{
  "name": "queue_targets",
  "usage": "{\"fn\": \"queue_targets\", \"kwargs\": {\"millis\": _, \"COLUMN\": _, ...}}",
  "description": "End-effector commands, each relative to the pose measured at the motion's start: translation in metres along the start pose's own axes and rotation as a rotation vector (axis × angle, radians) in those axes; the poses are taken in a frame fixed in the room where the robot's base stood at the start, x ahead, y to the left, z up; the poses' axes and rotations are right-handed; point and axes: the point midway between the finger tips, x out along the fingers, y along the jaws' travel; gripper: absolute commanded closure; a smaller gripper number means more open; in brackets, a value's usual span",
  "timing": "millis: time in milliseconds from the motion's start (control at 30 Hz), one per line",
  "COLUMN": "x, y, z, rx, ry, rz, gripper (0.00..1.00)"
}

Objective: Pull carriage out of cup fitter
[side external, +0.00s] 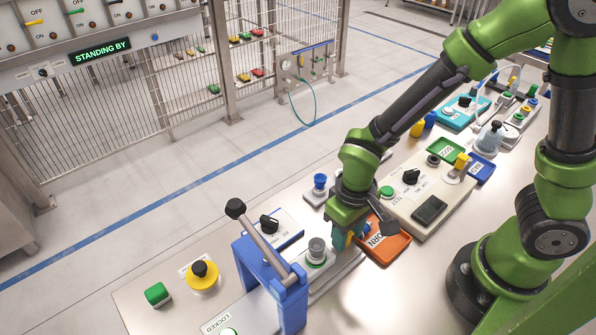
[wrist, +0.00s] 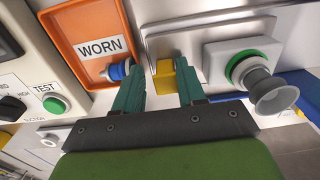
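The cup fitter is a blue frame (side external: 293,305) with a grey lever tipped by a black knob. Beside it, on its right, a pale carriage (side external: 345,265) carries a grey suction cup (side external: 317,246) on a green ring. The wrist view shows this cup (wrist: 272,92) on a grey block at right. A yellow block (wrist: 164,82), seemingly the carriage's handle, lies near my fingertips. My gripper (side external: 345,238) is low at the carriage's right end. Its teal fingers (wrist: 156,68) are apart, the right one overlapping the yellow block. Contact cannot be told.
An orange WORN tray (side external: 396,247) holding a blue cup (wrist: 119,70) lies close beside my gripper. A cream test box (side external: 430,195) stands behind it. A display reads STANDING BY.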

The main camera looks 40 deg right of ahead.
Motion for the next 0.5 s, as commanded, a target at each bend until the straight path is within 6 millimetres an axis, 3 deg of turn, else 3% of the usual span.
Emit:
{"fn": "queue_targets", "kwargs": {"millis": 367, "x": -0.001, "y": -0.002, "z": 0.000, "rx": -0.001, "ry": 0.002, "rz": -0.003, "gripper": 0.53}}
{"fn": "queue_targets", "kwargs": {"millis": 500, "x": -0.014, "y": -0.003, "z": -0.001, "rx": -0.001, "ry": 0.005, "rz": -0.005, "gripper": 0.53}}
